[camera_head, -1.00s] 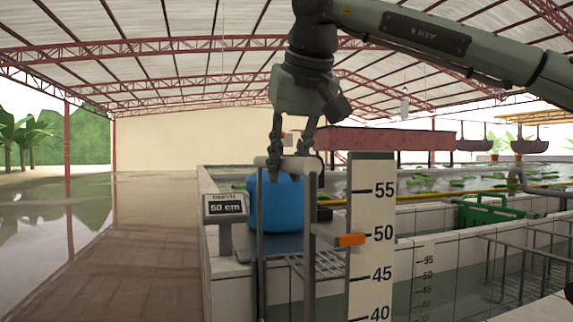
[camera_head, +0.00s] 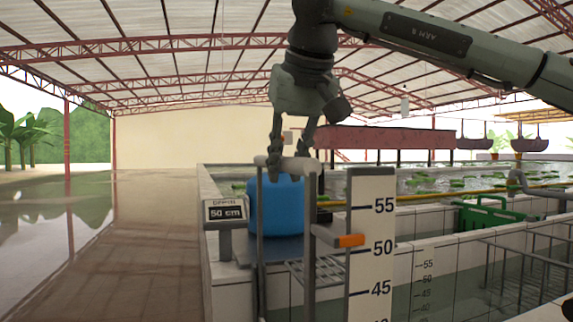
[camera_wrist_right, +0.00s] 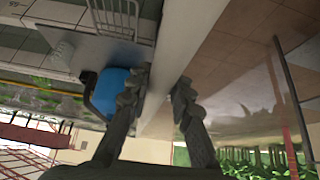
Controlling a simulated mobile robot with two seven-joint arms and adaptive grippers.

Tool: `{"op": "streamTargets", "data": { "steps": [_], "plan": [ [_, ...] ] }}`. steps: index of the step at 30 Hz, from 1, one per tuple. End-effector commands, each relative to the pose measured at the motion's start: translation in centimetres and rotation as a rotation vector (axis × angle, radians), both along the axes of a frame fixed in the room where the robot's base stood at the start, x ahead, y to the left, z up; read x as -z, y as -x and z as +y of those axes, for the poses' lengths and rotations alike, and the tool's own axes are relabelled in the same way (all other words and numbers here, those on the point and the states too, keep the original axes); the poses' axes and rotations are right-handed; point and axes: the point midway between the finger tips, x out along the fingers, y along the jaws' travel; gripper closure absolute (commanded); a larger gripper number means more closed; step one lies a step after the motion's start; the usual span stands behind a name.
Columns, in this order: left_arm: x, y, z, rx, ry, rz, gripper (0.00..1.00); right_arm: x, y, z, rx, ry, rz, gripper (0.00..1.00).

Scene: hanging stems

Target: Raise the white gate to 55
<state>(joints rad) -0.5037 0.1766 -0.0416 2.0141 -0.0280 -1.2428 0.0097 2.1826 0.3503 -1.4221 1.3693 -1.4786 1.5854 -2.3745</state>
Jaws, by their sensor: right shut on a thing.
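The gate's pale top bar (camera_head: 261,161) spans two grey uprights in the head view. My right gripper (camera_head: 288,170) points down and is shut on this bar. In the right wrist view the fingers (camera_wrist_right: 158,100) lie on either side of a long pale bar (camera_wrist_right: 175,65). An orange pointer (camera_head: 350,240) sticks out beside the white scale board (camera_head: 371,270). It stands slightly above the 50 mark and well below the 55 mark. The gate's lower part is hidden. My left gripper is not in view.
A small sign (camera_head: 226,212) reads 50 cm. A blue container (camera_head: 276,210) stands behind the bar; it also shows in the wrist view (camera_wrist_right: 108,92). A green crate (camera_head: 487,215) sits at the right. The paved walkway (camera_head: 150,250) at the left is clear.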

Motion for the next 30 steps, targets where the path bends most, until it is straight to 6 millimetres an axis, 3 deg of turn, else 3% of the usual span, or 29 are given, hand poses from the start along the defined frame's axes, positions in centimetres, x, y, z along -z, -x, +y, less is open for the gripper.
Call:
{"op": "streamTargets", "data": {
  "steps": [30],
  "plan": [
    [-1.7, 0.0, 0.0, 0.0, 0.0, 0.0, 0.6, -2.7, -0.1, 0.0, 0.003, -0.006, -0.01, 1.0]
  ]
}}
